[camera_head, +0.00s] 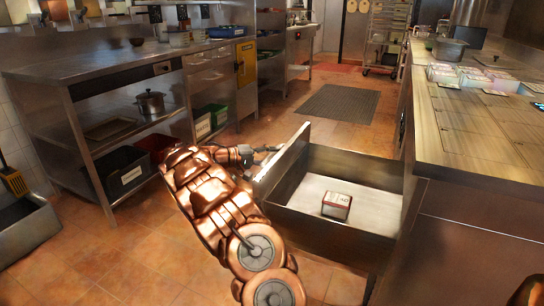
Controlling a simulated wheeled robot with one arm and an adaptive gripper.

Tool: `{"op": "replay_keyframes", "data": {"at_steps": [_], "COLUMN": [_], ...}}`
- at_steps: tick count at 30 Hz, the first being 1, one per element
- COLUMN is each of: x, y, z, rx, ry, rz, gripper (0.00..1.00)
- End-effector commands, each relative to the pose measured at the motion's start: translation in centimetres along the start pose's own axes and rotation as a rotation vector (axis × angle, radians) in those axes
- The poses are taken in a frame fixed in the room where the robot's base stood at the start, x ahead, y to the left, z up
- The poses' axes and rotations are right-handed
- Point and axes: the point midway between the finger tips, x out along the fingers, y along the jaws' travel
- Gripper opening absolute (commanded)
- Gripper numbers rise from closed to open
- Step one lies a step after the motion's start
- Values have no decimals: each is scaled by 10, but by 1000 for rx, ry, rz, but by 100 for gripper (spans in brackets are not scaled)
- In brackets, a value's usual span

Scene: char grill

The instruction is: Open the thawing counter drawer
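The thawing counter (455,140) stands on the right, with a long flat top. Its metal drawer (335,165) is pulled well out to the left, into the aisle, and its inside shows. The drawer's front panel (290,160) faces left, mostly edge-on. A small white and red box (336,205) lies on the drawer's pale floor. My copper-coloured arm reaches up from the bottom middle. My gripper (268,149) is at the outer side of the front panel, near its upper edge. The handle is hidden, and the fingers are too small and dark to tell whether they grip it.
A steel workbench (110,70) with shelves, a pot (150,102) and crates runs along the left. A dark floor mat (340,103) lies beyond the drawer. A wheeled rack (385,40) stands at the back. The tiled floor left of my arm is clear.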

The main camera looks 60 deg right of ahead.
Motion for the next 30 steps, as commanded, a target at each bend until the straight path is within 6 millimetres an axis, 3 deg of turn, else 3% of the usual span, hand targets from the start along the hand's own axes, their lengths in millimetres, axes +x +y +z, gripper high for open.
{"op": "replay_keyframes", "data": {"at_steps": [7,11,24,30], "x": [-1,-12,-92,-114], "y": [0,0,-1,-1], "z": [0,0,-1,-1], "rx": [0,0,-1,0], "ry": [-1,1,3,2], "rz": [0,0,-1,-2], "gripper": [43,43,43,43]}}
